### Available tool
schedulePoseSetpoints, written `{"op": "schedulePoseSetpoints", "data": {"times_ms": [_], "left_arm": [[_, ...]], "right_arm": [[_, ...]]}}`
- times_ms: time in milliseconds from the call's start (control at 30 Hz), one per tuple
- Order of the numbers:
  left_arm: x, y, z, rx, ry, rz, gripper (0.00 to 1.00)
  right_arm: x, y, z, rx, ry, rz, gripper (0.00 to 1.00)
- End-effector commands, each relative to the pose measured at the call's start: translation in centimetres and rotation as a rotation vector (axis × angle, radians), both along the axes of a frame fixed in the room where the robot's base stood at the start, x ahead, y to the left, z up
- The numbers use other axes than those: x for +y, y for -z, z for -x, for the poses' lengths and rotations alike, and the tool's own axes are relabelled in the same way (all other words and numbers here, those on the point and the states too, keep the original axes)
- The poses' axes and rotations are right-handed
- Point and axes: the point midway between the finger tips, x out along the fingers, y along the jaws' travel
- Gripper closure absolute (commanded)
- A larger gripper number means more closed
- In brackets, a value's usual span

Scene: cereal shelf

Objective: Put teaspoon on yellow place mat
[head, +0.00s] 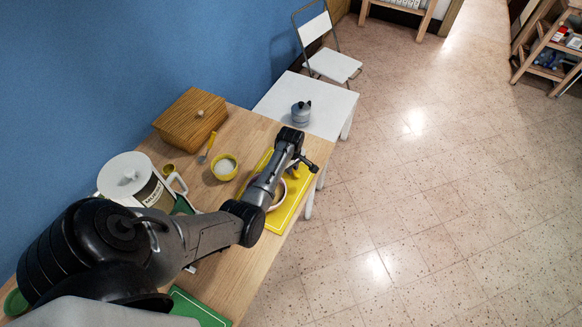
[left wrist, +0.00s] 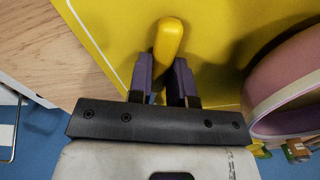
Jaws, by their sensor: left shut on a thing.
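The yellow place mat (head: 289,212) lies on the wooden table under my left arm; it fills the upper part of the left wrist view (left wrist: 230,30). My left gripper (head: 303,165) is over the mat. In the left wrist view its dark purple fingers (left wrist: 163,82) are shut on a yellow handle, which I take for the teaspoon (left wrist: 169,38). The teaspoon's metal end is hidden. I cannot tell whether the handle touches the mat. A pink-rimmed bowl (left wrist: 290,85) is beside the fingers on the right. My right gripper is not in view.
Another yellow-handled utensil (head: 207,149) lies near a yellow bowl with white contents (head: 224,167). A wooden box (head: 190,118) and a white canister (head: 137,180) stand along the wall side. A white side table (head: 330,112) with a grey pot (head: 301,113) adjoins the far end.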

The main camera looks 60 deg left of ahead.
Motion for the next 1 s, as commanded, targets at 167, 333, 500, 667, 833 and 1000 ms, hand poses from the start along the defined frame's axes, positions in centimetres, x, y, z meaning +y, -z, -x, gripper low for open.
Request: {"op": "schedulePoseSetpoints", "data": {"times_ms": [167,333,500,667,833,1000], "left_arm": [[0.0,0.5,0.0,0.000,0.000,0.000,1.00],[0.0,0.4,0.0,0.000,0.000,0.000,0.65],[0.0,0.4,0.0,0.000,0.000,0.000,0.55],[0.0,0.3,0.0,0.000,0.000,0.000,0.55],[0.0,-1.1,-0.1,-0.002,0.000,-0.001,0.55],[0.0,-4.2,-0.1,-0.003,-0.001,-0.001,0.55]], "right_arm": [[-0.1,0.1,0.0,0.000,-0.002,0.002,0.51],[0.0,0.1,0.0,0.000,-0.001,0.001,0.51],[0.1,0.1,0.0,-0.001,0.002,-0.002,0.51],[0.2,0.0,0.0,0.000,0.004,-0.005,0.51],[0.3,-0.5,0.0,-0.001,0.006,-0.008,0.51],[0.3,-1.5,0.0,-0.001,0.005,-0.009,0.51]]}}
